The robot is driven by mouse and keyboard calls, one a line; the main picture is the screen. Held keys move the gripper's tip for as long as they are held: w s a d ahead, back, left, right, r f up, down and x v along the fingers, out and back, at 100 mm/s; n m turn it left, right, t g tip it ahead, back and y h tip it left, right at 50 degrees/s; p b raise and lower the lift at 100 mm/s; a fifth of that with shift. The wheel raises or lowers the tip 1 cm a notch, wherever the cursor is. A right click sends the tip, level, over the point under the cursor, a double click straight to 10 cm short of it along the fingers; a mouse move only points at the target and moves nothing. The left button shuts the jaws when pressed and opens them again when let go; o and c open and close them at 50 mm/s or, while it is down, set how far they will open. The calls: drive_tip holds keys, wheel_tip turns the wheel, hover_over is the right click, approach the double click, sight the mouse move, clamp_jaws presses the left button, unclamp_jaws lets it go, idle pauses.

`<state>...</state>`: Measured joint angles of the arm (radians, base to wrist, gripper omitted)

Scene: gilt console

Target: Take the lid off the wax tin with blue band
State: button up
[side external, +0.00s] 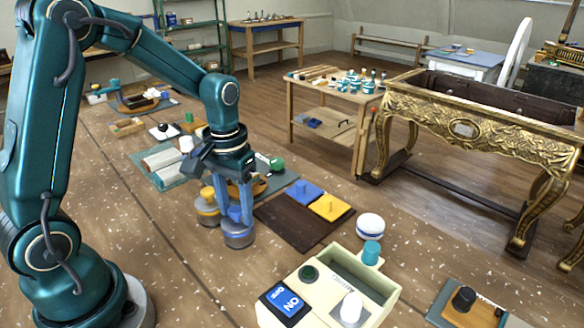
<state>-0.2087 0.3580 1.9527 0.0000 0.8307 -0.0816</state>
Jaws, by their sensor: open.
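The wax tin with blue band (238,239) is a low round grey tin standing on the wooden bench. My gripper (236,214) points down directly over it, with its blue fingers apart at the level of the tin's top. The fingers hide much of the lid, and I cannot tell whether they touch it. A similar tin with a yellow-orange band (207,211) stands just left of it, close to my gripper.
A dark brown board (290,226) with a blue block (304,191) and a yellow block (331,207) lies to the right. Bare bench lies in front.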

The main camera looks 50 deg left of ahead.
clamp_jaws()
drive_tip(key=shift+r, duration=0.15)
